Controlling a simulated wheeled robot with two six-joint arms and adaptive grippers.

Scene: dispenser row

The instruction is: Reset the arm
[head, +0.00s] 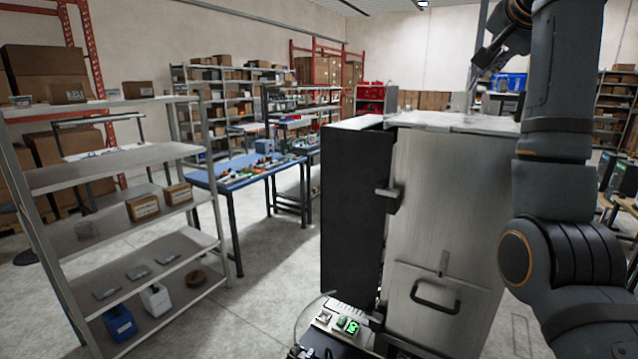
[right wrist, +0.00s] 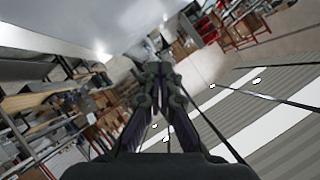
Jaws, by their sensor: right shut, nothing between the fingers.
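My right arm rises along the right side of the head view, and its gripper (head: 487,60) is at the top, above the back edge of the metal cabinet. In the right wrist view the two fingers of the right gripper (right wrist: 158,75) come together at the tips, with nothing between them. The gripper is clear of the cabinet in the head view. My left gripper is out of view.
A steel cabinet (head: 445,190) with a handle and a dark side panel (head: 350,215) stands right in front. A panel with green-lit buttons (head: 348,325) sits low before it. Metal shelves (head: 115,160) stand at left, and blue workbenches (head: 245,175) behind. Grey floor between is open.

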